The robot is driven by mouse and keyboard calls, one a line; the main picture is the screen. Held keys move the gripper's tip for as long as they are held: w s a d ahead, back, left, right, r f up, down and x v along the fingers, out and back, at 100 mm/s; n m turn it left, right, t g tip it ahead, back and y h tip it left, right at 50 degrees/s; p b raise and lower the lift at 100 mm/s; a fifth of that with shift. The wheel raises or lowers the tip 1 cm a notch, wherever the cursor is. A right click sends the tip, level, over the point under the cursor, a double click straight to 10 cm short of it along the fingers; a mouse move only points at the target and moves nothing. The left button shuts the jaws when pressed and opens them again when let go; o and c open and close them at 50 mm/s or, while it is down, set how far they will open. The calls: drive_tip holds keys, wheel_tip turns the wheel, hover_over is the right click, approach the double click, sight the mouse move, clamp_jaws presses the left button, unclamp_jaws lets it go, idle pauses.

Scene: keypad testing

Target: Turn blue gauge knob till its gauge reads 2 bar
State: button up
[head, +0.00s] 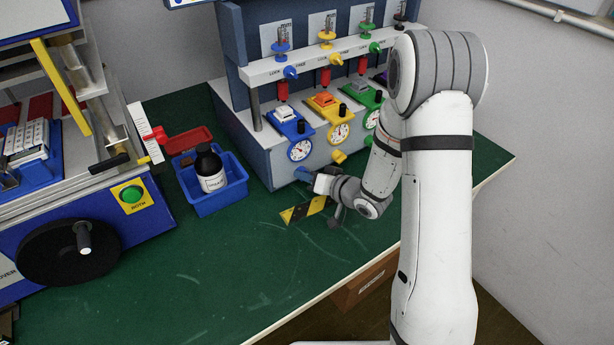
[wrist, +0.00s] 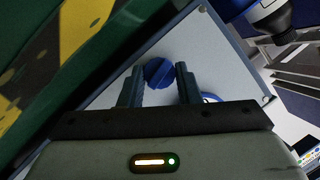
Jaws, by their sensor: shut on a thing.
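The blue gauge knob (wrist: 158,73) is a round blue knob with a raised grip bar, on the pale front panel. It also shows in the head view (head: 301,173), low on the panel below the blue-rimmed gauge (head: 300,150). My gripper (head: 311,177) is at the panel, shut on the blue knob; in the wrist view its two fingers (wrist: 159,82) stand on either side of it. The gauge has a white dial, too small in the head view to read its needle. In the wrist view only a sliver of its rim (wrist: 210,97) shows beside the right finger.
A yellow knob (head: 339,157) sits right of the blue one, under the yellow gauge (head: 340,133). My arm hides part of the green station. A blue bin (head: 210,203) with a dark bottle (head: 210,170) stands left. A yellow-black striped marking (head: 303,210) lies on the green bench.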

drive_tip(key=o, duration=1)
drive_tip(key=v, duration=0.7)
drive_tip(key=shift+s+d+r, duration=0.15)
drive_tip(key=shift+s+d, duration=0.05)
drive_tip(key=shift+s, duration=0.15)
drive_tip(key=shift+w+d+r, duration=0.1)
drive_tip(key=s+d+r+m+h+p, duration=0.1)
drive_tip(key=s+d+r+h+p, duration=0.15)
drive_tip(key=d+r+h, duration=0.8)
drive_tip(key=s+r+g, duration=0.2)
drive_tip(key=s, duration=0.4)
drive_tip(key=s+r+g+p, duration=0.1)
drive_tip(key=s+r+g, duration=0.1)
drive_tip(key=s, duration=0.4)
drive_tip(key=s+a+r+m+g+p, duration=0.1)
drive_tip(key=s+r+g, duration=0.2)
drive_tip(key=s, duration=0.3)
drive_tip(key=shift+s+r, duration=0.4)
drive_tip(key=shift+r, duration=0.1)
